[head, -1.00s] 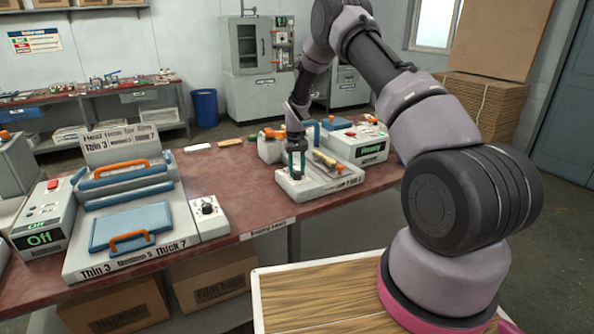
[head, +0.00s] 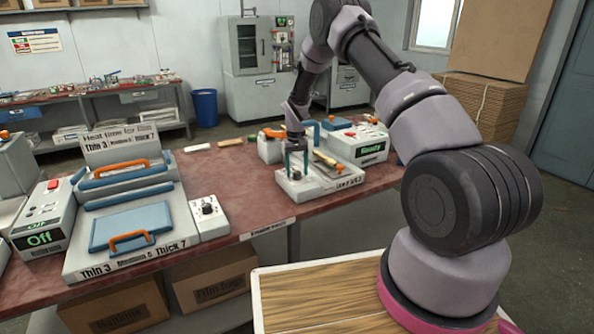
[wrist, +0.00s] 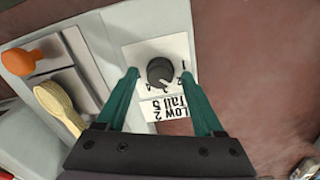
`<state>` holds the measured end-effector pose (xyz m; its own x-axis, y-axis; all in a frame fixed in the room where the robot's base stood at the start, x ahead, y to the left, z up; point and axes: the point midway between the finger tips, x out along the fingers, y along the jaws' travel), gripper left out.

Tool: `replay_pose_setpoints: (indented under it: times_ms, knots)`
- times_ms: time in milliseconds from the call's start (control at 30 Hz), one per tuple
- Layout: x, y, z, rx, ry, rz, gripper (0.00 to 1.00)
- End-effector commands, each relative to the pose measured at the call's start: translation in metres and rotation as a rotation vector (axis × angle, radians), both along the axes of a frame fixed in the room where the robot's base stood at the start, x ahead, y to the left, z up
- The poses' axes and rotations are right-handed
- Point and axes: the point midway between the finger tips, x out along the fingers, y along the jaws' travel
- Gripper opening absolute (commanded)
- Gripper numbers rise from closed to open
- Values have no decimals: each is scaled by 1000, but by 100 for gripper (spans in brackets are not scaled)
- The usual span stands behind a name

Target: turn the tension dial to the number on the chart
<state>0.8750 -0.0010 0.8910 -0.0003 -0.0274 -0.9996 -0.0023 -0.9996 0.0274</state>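A black round dial (wrist: 160,72) sits on a white plate with numbers around it, on the right-hand press (head: 325,185). My gripper (wrist: 160,74) has its two green fingers apart, one on each side of the dial, with gaps showing between them and the knob. In the head view my gripper (head: 297,172) points down over the left end of this press and hides the dial. A printed label (wrist: 170,108) beside the dial reads "Low 2, Tall 5". The number the dial points to is not clear.
The display box (head: 371,152) reads "Ready". Another press (head: 130,225) has its own dial (head: 207,207), an "Off" box (head: 38,238) and a Thin/Medium/Thick label. Red tabletop (head: 255,190) lies bare between the presses.

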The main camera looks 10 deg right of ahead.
Motion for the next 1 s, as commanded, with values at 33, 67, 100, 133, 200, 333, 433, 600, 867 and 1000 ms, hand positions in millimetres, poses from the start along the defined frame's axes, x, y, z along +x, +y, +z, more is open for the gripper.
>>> replay_pose_setpoints:
  times_ms: [33, 67, 100, 133, 200, 333, 433, 600, 867, 1000]
  knots:
    - [0, 0, 2, 0, -1, 0, 69]
    - [0, 0, 3, 0, -1, 0, 69]
    - [1, 0, 7, 0, -2, 1, 69]
    - [1, 0, 10, 0, -3, 1, 69]
    - [1, 1, 21, 0, -3, 0, 69]
    - [1, 1, 48, 0, -4, -1, 69]
    - [1, 2, 68, 0, -4, 0, 69]
    - [1, 3, 95, 0, -2, -1, 69]
    - [0, 3, 108, 0, 0, 0, 69]
    - [0, 3, 108, 0, 0, 0, 69]
